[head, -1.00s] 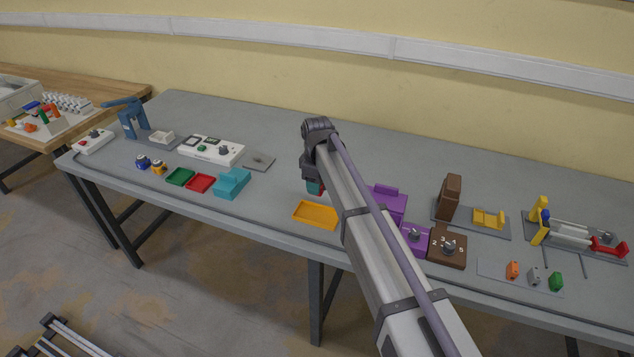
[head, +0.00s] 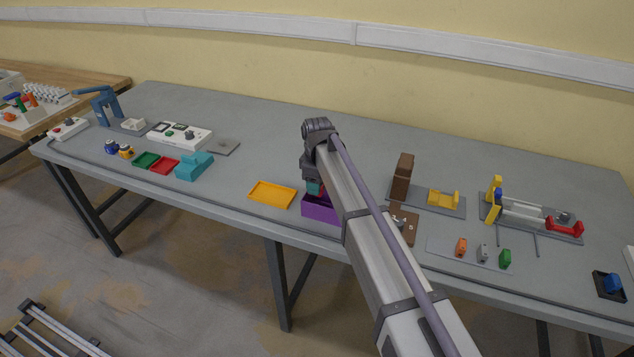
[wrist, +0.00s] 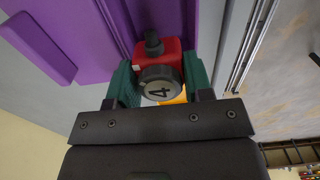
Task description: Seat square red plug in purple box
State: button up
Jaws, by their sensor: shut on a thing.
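My gripper (head: 316,187) is shut on the red plug. In the wrist view the red plug (wrist: 178,49) sits between the green fingers of my gripper (wrist: 160,84). It has a dark round face marked 4 and a black stub. The purple box (head: 319,208) stands near the table's front edge, directly below my gripper in the head view and partly hidden by my arm. In the wrist view the purple box (wrist: 90,15) lies behind and beside the plug. I cannot tell whether plug and box touch.
An orange tray (head: 271,194) lies just left of the purple box. A brown box (head: 408,222) is to the right, partly behind my arm. A teal block (head: 194,166) and a grey fixture plate with a brown post (head: 402,178) stand further off. The table behind my gripper is clear.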

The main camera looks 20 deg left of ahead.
notch_tip(320, 180, down, 7)
jog(key=b, duration=0.6)
dwell(0.6)
